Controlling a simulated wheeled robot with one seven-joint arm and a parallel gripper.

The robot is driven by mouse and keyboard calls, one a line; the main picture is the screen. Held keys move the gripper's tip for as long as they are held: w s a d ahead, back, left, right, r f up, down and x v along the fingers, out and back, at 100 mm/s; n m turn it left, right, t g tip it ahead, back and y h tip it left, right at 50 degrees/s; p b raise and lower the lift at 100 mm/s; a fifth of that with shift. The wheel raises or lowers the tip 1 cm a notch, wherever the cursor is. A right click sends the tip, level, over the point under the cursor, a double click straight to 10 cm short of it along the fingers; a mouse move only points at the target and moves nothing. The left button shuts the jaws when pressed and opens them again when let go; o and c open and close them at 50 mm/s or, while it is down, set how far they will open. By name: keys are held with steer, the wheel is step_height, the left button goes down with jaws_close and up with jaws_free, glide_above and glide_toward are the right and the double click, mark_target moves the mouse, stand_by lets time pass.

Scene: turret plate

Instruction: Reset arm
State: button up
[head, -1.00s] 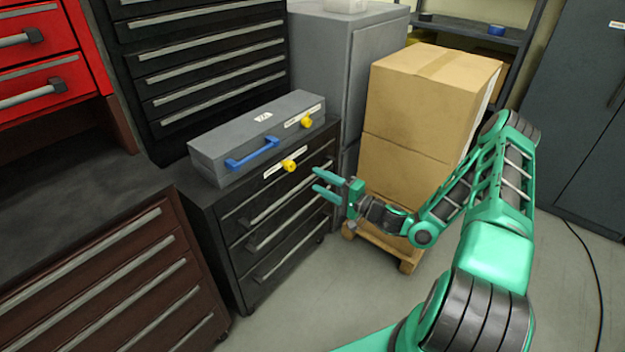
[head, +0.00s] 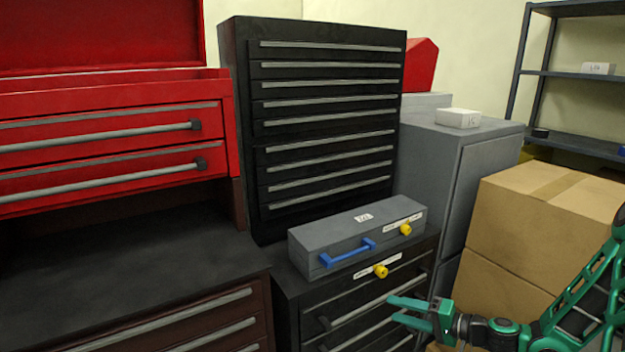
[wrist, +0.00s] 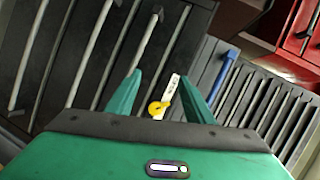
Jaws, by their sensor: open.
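My gripper (head: 399,311) is green, open and empty. In the head view it is at the lower right, in front of the low black drawer cabinet (head: 287,305), its fingers pointing left. In the wrist view both fingers of my gripper (wrist: 160,88) are spread apart. A yellow knob (wrist: 157,109) and a white label (wrist: 172,85) show between them, beyond the tips. My green arm (head: 585,300) reaches in from the right edge of the head view.
A grey case (head: 310,251) with a blue handle (head: 345,254) lies on the low cabinet. Cardboard boxes (head: 545,215) stand at the right, close to my arm. A tall black drawer cabinet (head: 240,130) and a red tool chest (head: 95,95) stand behind and left.

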steer(key=s+d+r+g+h, duration=0.3)
steer(key=s+d+r, duration=0.2)
steer(key=s, duration=0.7)
steer(key=s+d+r+g+h, duration=0.3)
steer(key=s+r, duration=0.6)
steer(key=s, duration=0.3)
steer(key=s+d+r+g+h, duration=0.3)
steer(key=s+d+r+h, duration=0.2)
steer(key=s, duration=0.7)
step_height(320, 180, up, 2)
steer(key=shift+d+r+m+g, duration=0.1)
steer(key=shift+d+m+g, duration=0.25)
steer(key=shift+d, duration=0.9)
steer(key=shift+w+f, duration=0.25)
steer(key=shift+w, duration=0.4)
